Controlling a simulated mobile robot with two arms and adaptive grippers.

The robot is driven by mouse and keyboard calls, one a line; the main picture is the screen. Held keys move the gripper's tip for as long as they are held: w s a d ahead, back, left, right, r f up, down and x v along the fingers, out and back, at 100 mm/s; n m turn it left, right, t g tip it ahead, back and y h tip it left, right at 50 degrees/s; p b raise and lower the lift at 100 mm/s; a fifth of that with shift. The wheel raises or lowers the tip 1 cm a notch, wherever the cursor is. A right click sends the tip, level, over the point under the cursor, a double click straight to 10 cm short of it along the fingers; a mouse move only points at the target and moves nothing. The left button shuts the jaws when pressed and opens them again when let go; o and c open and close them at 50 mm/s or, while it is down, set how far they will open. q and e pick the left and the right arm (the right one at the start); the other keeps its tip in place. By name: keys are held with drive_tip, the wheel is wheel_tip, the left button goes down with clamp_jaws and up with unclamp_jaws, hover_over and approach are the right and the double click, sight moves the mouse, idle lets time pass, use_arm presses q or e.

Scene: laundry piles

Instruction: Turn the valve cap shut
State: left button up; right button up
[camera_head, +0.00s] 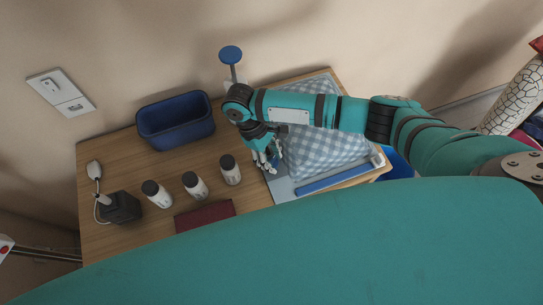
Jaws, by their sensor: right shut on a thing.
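My right arm reaches in from the right across the table. My right gripper (268,163) points down at the left edge of a blue-and-white checkered cushion (325,150). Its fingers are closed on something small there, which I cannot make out. No valve cap shows clearly; one between the fingers would be too small and covered to tell. The cushion lies on a pale blue-grey board (285,188) with a blue bar along its front. A small pale round piece (377,160) shows at the cushion's right front corner. My left gripper is not in view.
On the wooden table (105,235) stand a dark blue bin (175,121), three white bottles with dark caps (196,187), a dark red book (205,215) and a black box (120,207). A blue round-topped post (231,55) rises behind my gripper. Bare tabletop lies between bin and bottles.

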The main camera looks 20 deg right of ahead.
drive_tip(key=shift+r+n+p, duration=0.15)
drive_tip(key=shift+n+p, duration=0.15)
drive_tip(key=shift+p, duration=0.1)
drive_tip(key=shift+n, duration=0.5)
drive_tip(key=o, duration=1.2)
drive_tip(key=shift+c, duration=0.2)
drive_tip(key=shift+t, duration=0.3)
drive_tip(key=v, duration=1.1)
drive_tip(key=shift+w+a+r, duration=0.2)
drive_tip(key=shift+a+r, duration=0.05)
drive_tip(key=shift+a, duration=0.1)
